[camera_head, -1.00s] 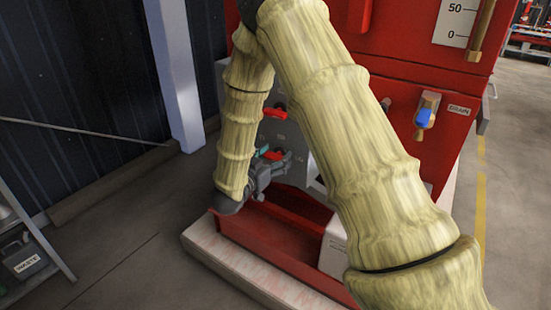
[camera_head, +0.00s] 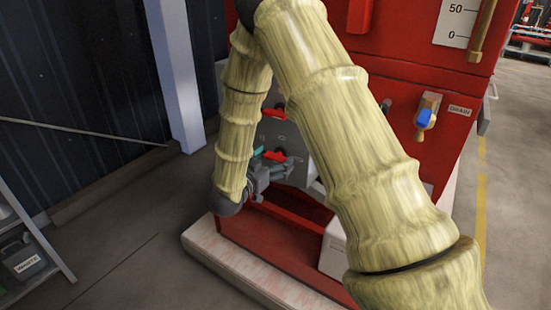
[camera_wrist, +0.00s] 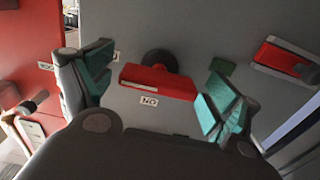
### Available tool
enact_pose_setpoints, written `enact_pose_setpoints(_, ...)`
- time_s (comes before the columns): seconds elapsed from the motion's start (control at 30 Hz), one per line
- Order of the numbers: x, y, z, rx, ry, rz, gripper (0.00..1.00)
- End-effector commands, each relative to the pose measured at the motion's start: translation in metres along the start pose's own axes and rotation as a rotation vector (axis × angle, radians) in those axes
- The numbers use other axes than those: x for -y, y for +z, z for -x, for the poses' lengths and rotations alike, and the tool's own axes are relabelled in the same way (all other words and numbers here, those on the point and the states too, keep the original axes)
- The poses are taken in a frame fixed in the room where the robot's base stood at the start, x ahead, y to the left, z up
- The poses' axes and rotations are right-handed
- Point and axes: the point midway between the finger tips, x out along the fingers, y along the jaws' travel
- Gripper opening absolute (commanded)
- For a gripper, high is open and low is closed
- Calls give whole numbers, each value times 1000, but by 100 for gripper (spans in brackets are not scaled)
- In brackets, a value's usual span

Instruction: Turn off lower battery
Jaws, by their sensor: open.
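A red lever handle (camera_wrist: 158,82) on a dark round pivot stands out from a grey panel in the wrist view. A small label with dark letters sits beside it. My gripper (camera_wrist: 160,78) is open, with teal pads on both sides of this handle and visible space on each side. In the head view my gripper (camera_head: 268,174) is just below the lower red handle (camera_head: 275,156) on the grey panel (camera_head: 295,165). A second red handle (camera_head: 274,113) is higher on that panel; another red handle (camera_wrist: 287,61) shows at upper right in the wrist view.
The red pump housing (camera_head: 390,150) carries a blue-handled drain valve (camera_head: 425,118) to the right. A red base frame (camera_head: 270,235) lies under the panel. A shelf (camera_head: 40,245) with a container stands at left. The floor between is clear. My arm hides part of the panel.

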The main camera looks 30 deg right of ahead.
Motion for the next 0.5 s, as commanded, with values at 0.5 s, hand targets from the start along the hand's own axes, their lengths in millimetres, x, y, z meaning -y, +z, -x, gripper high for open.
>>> enact_pose_setpoints(0.5, 0, 0, 86, 0, -2, 1, 89)
